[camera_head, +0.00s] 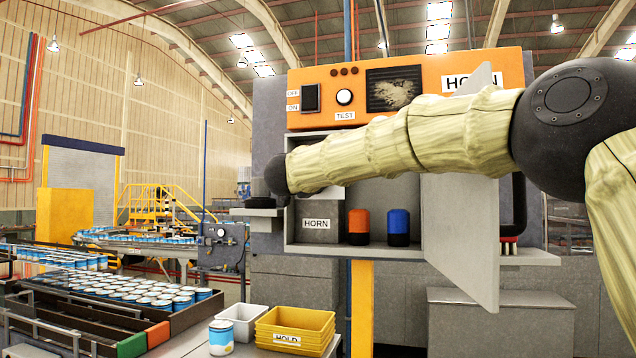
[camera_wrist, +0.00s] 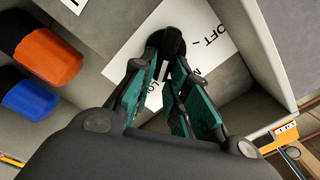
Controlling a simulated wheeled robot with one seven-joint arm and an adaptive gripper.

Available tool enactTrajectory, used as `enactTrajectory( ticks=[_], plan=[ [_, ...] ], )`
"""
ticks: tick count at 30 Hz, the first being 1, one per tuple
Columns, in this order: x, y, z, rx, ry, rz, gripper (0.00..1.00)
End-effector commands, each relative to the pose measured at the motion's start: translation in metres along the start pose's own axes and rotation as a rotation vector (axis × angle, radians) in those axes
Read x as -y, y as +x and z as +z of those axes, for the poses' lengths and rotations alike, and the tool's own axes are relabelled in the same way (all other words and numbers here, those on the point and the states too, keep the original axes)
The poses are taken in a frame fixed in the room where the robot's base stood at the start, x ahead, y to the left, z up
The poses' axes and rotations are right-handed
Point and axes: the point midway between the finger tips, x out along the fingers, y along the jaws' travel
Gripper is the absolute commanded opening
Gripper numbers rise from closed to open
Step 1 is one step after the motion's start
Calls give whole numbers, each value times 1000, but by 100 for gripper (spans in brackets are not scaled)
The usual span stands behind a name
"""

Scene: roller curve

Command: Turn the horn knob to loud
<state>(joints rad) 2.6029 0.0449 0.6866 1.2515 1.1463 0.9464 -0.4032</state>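The horn knob (camera_wrist: 168,42) is black and stands on a white label plate (camera_wrist: 205,38) in the wrist view. A small white mark on the knob points down in the picture, towards the side with "LO". My gripper (camera_wrist: 167,55) has its two teal-padded fingers converging on the knob, one on each side, with no clear gap visible. In the head view, the knob and fingers are hidden by my arm; the open cabinet with a grey box labelled HORN (camera_head: 317,223) shows below it.
An orange cylinder (camera_head: 358,226) and a blue cylinder (camera_head: 398,226) stand on the cabinet floor. The open grey cabinet door (camera_head: 460,245) sticks out beneath my arm. An orange panel (camera_head: 350,70) with a switch and a test button is above. Yellow bins (camera_head: 296,328) stand in front.

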Motion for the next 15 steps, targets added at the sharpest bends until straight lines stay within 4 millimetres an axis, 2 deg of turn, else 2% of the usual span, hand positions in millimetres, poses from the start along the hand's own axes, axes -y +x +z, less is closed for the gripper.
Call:
enactTrajectory(
  ticks=[1, 2, 3, 11, 15],
  plan=[
    [0, 0, 0, 0, 0, 1, 29],
    [0, 0, 0, 0, -1, 0, 34],
    [0, 0, 0, 0, -1, 0, 36],
    [0, 0, 0, -1, -1, 0, 36],
    [1, -6, -1, -1, -1, -1, 36]
  ],
)
